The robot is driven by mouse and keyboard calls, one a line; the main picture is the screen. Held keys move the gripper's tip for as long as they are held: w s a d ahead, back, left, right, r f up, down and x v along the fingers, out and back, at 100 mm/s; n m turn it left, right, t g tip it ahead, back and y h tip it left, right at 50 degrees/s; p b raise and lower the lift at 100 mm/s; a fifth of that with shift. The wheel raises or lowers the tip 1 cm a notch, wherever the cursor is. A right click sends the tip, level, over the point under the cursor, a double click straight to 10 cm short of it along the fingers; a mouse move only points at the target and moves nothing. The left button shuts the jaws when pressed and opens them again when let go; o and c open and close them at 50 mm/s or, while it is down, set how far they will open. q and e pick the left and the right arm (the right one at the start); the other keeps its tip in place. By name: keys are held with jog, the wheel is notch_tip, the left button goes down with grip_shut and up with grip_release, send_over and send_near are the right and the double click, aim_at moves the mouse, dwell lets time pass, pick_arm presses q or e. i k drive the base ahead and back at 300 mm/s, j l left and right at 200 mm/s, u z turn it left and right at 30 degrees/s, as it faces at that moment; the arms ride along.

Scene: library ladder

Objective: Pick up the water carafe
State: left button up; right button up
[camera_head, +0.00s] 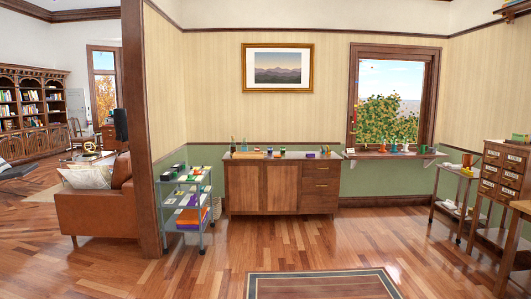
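I cannot pick out a water carafe for certain; the small items are too far off to tell. A wooden cabinet (283,197) stands against the far wall with jars, a small upright bottle-like item (233,145) and other small things on top. A window sill (388,154) to its right holds several small coloured pots or vessels. Neither of my grippers shows in the head view.
A grey trolley (186,204) with shelves stands by the wooden post (140,130). A side table (455,200) and a drawer chest (503,172) are at the right. A brown leather armchair (98,207) is at the left. The floor around the rug (320,285) is clear.

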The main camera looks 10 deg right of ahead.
aim_at(244, 144)
jog(key=i, duration=3.75)
jog(key=i+z, duration=0.1)
jog(key=i, duration=2.45)
jog(key=i+j, duration=0.15)
jog(key=i, duration=1.1)
jog(key=i+j, duration=0.1)
jog(key=i, duration=1.15)
jog(key=l+z, duration=0.05)
